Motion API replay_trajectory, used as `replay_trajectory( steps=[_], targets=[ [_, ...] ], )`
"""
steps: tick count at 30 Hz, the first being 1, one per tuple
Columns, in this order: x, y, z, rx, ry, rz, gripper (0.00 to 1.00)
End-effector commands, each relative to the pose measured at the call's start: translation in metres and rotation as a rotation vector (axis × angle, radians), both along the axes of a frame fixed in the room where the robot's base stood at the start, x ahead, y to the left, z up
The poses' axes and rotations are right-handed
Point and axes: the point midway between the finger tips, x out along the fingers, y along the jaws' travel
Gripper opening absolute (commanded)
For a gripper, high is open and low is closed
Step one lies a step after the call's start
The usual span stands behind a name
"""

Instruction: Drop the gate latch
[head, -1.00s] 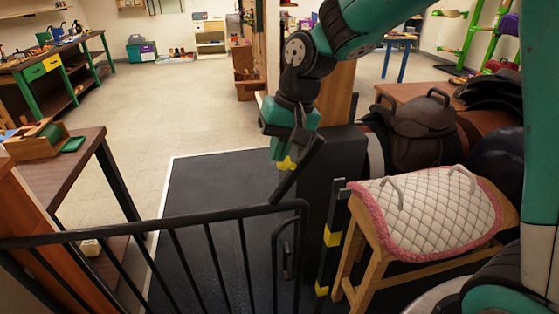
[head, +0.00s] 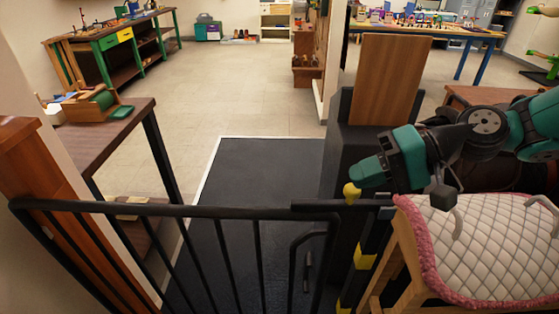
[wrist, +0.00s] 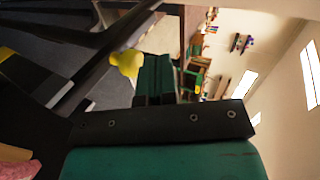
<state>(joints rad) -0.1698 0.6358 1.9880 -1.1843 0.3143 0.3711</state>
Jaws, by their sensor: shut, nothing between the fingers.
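The black gate (head: 190,211) spans the lower left of the head view. The latch bar (head: 315,206) lies about level across the gate's right end, reaching toward the black post with yellow bands (head: 366,256). Its yellow knob (head: 351,193) stands just above the bar. My gripper (head: 362,177) is shut and empty, with its teal fingers beside and just above the knob; I cannot tell whether they touch. In the wrist view the knob (wrist: 126,62) shows left of the fingers (wrist: 155,80), with a dark bar (wrist: 100,58) running diagonally beside it. The bar's far end is partly hidden.
A quilted white saddle pad with pink trim (head: 490,250) lies on a wooden stand right of the post, under my arm. A black block with a wooden board (head: 390,85) stands behind the post. A dark mat (head: 260,170) lies clear beyond the gate.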

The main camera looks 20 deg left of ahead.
Motion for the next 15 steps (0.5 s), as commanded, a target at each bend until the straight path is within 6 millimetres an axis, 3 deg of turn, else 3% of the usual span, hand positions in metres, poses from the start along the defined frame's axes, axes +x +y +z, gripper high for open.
replay_trajectory(
  steps=[15],
  targets=[
    [0.001, -0.003, -0.021, -0.008, 0.002, 0.013, 0.00]
  ],
)
